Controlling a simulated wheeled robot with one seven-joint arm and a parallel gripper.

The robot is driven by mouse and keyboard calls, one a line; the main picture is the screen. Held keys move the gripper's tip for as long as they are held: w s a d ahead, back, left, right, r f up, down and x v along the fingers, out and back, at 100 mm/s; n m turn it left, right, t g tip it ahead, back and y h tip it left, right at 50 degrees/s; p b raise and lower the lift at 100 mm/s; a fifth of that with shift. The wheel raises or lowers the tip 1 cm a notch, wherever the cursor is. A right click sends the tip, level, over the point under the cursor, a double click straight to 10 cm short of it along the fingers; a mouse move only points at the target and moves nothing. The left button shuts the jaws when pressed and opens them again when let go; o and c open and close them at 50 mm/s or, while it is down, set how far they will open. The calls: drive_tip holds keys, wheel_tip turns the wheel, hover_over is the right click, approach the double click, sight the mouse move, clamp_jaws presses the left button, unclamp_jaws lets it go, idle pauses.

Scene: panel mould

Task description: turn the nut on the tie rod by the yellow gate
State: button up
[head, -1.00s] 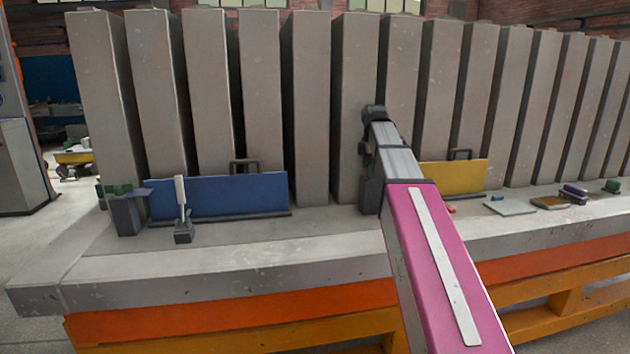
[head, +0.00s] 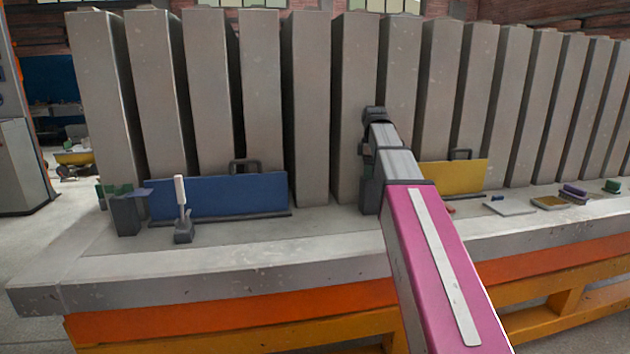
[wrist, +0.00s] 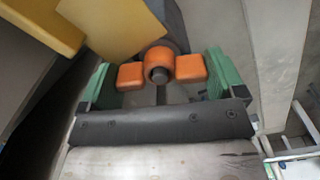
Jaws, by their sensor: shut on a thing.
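The orange wing nut (wrist: 160,66) sits on the grey tie rod (wrist: 158,75), whose round end shows at the nut's middle. Its two wings stick out left and right. My gripper (wrist: 161,80) is shut on the nut, with one green finger pad at each wing in the wrist view. The yellow gate (head: 455,178) stands on the bench, partly behind my arm in the head view; its yellow panel also fills the upper left of the wrist view (wrist: 115,28). In the head view my arm hides the nut, the rod and the fingertips.
A row of tall grey panels (head: 312,110) stands along the back of the concrete bench (head: 250,262). A blue gate (head: 225,195) and a small stand with a white handle (head: 181,205) are at left. A flat plate (head: 510,207) and small items lie at right.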

idle(0.3)
drive_tip(key=shift+m, duration=1.9)
drive_tip(key=shift+m, duration=1.7)
drive_tip(key=m, duration=0.3)
drive_tip(key=shift+m, duration=0.4)
